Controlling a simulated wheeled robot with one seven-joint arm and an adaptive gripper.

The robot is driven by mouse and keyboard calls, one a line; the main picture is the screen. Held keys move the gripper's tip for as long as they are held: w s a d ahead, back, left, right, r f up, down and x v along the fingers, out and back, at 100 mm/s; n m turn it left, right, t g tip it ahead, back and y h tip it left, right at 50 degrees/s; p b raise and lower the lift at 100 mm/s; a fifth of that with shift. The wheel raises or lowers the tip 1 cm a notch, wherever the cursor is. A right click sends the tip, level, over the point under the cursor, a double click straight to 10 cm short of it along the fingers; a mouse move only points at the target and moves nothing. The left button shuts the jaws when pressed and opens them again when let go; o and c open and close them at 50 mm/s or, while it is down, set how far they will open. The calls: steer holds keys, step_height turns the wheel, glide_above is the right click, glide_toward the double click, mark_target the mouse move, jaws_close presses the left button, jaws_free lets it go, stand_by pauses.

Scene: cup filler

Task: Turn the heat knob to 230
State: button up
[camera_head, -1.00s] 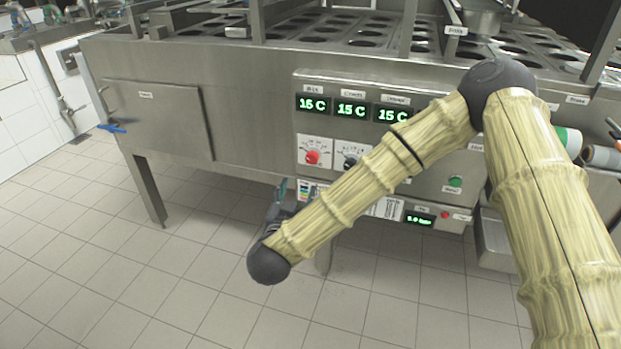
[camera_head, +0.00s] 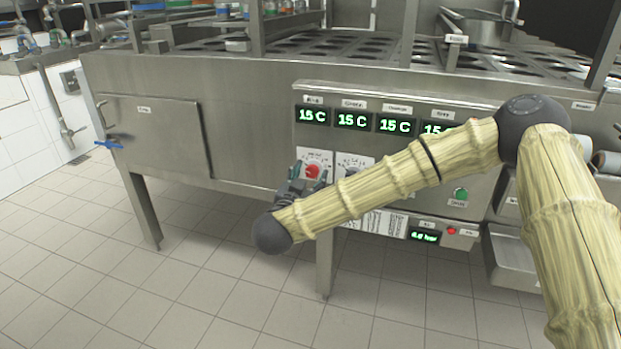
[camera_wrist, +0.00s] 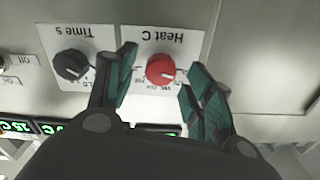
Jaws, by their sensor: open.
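The heat knob (camera_wrist: 160,70) is red and sits on a white dial plate labelled "Heat C", upside down in the wrist view. In the head view the red knob (camera_head: 312,171) is on the steel front panel, below the green displays. My gripper (camera_wrist: 158,84) is open, with one teal finger on each side of the knob in the wrist view. No contact with the knob shows. In the head view my gripper (camera_head: 296,178) is just left of and below the knob, partly hidden by my arm. The knob's exact setting is too small to read.
A black "Time s" knob (camera_wrist: 70,66) sits beside the heat knob, close to one finger. Green displays (camera_head: 353,121) reading 15 C run above the knobs. A green button (camera_head: 461,194) is further right. The floor in front is clear.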

steer(key=shift+x, duration=1)
steer(key=c, duration=1)
